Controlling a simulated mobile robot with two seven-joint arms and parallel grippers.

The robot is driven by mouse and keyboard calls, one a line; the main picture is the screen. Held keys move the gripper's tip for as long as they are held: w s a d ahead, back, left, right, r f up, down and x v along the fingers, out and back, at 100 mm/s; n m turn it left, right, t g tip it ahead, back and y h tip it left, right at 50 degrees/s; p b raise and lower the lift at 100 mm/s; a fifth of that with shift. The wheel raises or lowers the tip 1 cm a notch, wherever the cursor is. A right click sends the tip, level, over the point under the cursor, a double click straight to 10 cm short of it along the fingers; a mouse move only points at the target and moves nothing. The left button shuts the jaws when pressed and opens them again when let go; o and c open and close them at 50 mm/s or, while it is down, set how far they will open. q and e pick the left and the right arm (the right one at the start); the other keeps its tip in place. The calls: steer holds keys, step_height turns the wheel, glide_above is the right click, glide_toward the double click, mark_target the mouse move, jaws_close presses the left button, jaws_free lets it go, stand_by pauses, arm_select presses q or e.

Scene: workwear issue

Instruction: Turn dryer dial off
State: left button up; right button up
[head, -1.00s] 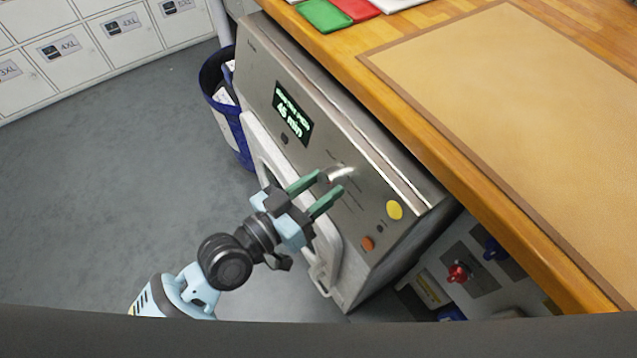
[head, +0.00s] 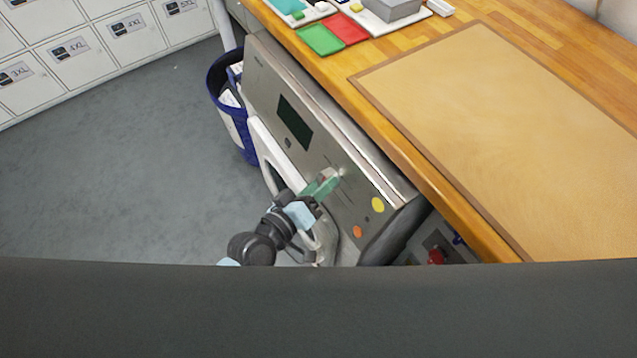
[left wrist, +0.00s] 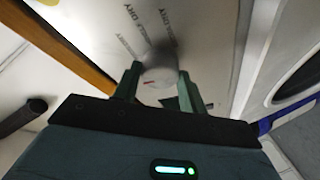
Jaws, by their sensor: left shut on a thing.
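The dryer (head: 262,75) is a steel machine standing under the wooden counter. Its display (head: 295,121) is dark. The dial (left wrist: 158,77) is a pale round knob with a red mark, on the panel among printed labels in the left wrist view. My left gripper (head: 330,180) has its green fingers at the panel, and in the left wrist view its fingers (left wrist: 157,88) are on either side of the dial, shut on it. In the head view the fingers mostly hide the dial. My right gripper is not in view.
A yellow button (head: 377,205) and an orange button (head: 357,232) sit right of the dial. The white door handle (head: 263,140) runs along the dryer's front. A blue bin (head: 222,80) stands at its far end. A tan mat (head: 500,130) lies on the counter.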

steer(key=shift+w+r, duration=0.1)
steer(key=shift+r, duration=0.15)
arm_select(q)
steer(key=o, duration=1)
steer(key=shift+c, duration=0.2)
steer(key=v, duration=0.8)
steer(key=shift+w, duration=0.1)
steer(key=s+a+f+m+g+y+p, duration=0.2)
steer(key=s+a+f+y+p, duration=0.1)
steer(key=s+a, duration=0.4)
steer(key=s+a+f+m+g+y+p, duration=0.1)
steer(key=s+a+f+m+y+p, duration=0.1)
steer(key=s+a, duration=0.6)
steer(key=s+f+y+p, duration=0.1)
steer(key=s+y+p, duration=0.1)
steer(key=s, duration=0.4)
steer(key=shift+s+a+f+g+y, duration=0.15)
steer(key=shift+s+f+g+y, duration=0.1)
steer(key=shift+f+g+y, duration=0.25)
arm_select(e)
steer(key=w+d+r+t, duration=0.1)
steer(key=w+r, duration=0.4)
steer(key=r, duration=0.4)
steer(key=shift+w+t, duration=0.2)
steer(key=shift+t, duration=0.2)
